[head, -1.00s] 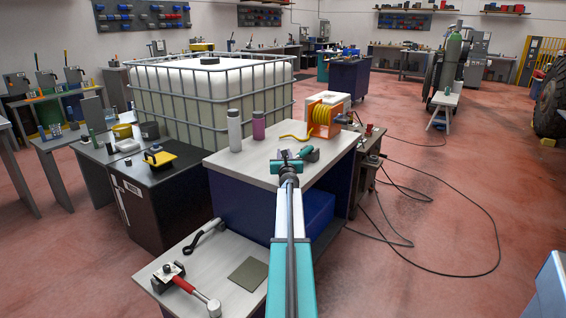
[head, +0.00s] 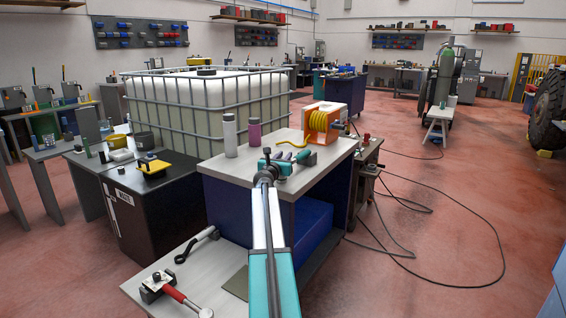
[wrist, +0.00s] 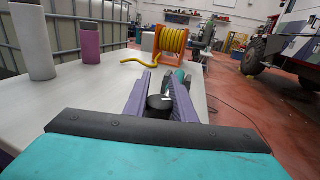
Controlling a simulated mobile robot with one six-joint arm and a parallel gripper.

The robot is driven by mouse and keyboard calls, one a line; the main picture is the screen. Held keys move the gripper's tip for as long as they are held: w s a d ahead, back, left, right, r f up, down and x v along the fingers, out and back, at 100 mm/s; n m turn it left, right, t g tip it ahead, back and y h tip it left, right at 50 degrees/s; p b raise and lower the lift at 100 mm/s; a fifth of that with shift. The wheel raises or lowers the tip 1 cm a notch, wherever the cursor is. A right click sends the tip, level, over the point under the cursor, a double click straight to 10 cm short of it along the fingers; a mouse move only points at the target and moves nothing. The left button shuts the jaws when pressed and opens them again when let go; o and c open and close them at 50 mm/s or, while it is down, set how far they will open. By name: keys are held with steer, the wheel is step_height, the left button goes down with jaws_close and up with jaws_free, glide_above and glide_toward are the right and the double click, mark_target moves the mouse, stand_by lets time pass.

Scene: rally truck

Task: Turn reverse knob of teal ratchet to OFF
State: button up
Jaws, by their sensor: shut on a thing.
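The teal ratchet (head: 302,157) lies on the light top of the blue workbench, and its teal handle (wrist: 181,76) shows beyond my fingers in the wrist view. A round black part with a small white mark, seemingly the reverse knob (wrist: 158,103), sits between my purple fingers. My gripper (wrist: 160,92) is shut on it, with one finger at each side. In the head view my gripper (head: 272,158) is small and partly hides the ratchet. The knob's setting cannot be read.
A grey bottle (head: 229,135) and a purple bottle (head: 254,132) stand left of my gripper. An orange reel with yellow hose (head: 320,122) stands behind. A lower bench (head: 205,265) holds a hammer and a wrench.

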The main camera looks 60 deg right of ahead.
steer(key=m+g, duration=0.2)
steer(key=g, duration=0.1)
steer(key=s+m+g+b, duration=0.1)
steer(key=m+g, duration=0.1)
steer(key=g, duration=0.1)
steer(key=shift+d+h, duration=0.15)
steer(key=shift+h, duration=0.15)
steer(key=shift+s+a+m+g+y, duration=0.1)
steer(key=shift+s+m+g+y, duration=0.2)
steer(key=shift+m+g, duration=0.6)
steer(key=shift+s+a+m+g+y, duration=0.1)
steer(key=shift+s+m+g+y, duration=0.3)
steer(key=shift+g, duration=0.9)
steer(key=o, duration=1.1)
steer(key=shift+c, duration=0.2)
steer(key=shift+a, duration=0.1)
steer(key=v, duration=1.3)
steer(key=shift+w+a+f, duration=0.15)
steer(key=shift+a+f, duration=0.1)
steer(key=shift+a, duration=0.05)
